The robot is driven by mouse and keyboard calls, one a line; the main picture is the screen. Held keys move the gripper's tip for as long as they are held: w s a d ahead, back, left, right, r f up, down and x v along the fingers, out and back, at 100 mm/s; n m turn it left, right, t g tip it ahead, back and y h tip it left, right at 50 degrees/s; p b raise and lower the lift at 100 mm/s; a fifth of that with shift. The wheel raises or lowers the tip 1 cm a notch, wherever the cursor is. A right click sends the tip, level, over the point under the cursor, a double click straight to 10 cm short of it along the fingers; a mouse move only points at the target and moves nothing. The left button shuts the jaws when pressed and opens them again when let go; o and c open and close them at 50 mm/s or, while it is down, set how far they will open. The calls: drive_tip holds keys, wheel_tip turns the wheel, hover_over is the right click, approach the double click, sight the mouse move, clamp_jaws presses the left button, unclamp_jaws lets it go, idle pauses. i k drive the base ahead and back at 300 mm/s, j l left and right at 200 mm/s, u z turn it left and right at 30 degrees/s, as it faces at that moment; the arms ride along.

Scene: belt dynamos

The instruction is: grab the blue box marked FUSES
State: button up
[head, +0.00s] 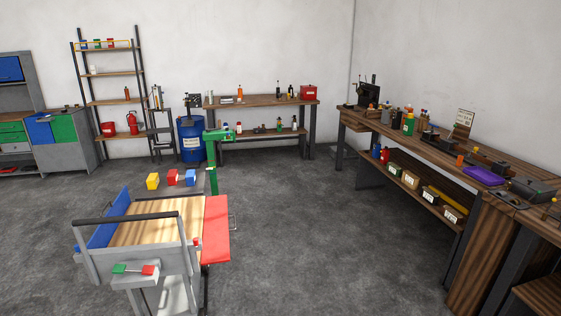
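A small blue box (190,177) stands at the right end of a row of small coloured boxes, at the far end of the wood-topped cart in the left middle. A red box (172,177) and a yellow box (153,181) are left of it. No writing can be read on any of them, so I cannot tell whether the blue one is marked FUSES. Small blue items also show on the top shelf of the rack (108,46), too small to read. My gripper is not in view.
The cart (150,228) has blue and red side panels and a dark handle. A green stand (213,180) rises beside the boxes. A long cluttered workbench (440,160) lines the right wall, with labelled boxes on its lower shelf. The middle floor (310,230) is clear.

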sight(191, 177)
drive_tip(key=i+l+z, duration=0.2)
drive_tip(key=i, duration=1.6)
drive_tip(key=i+l+u, duration=0.1)
drive_tip(key=i+u, duration=0.35)
drive_tip(key=i+l+u, duration=0.25)
drive_tip(key=i+u, duration=0.2)
drive_tip(key=i+l+u, duration=0.75)
drive_tip(key=l+u, duration=0.15)
drive_tip(key=i+l+u, duration=0.25)
drive_tip(key=l+u, duration=0.2)
drive_tip(key=l, duration=0.25)
drive_tip(key=i+l+u, duration=0.1)
drive_tip(key=l+u, duration=0.35)
drive_tip(key=l, duration=0.2)
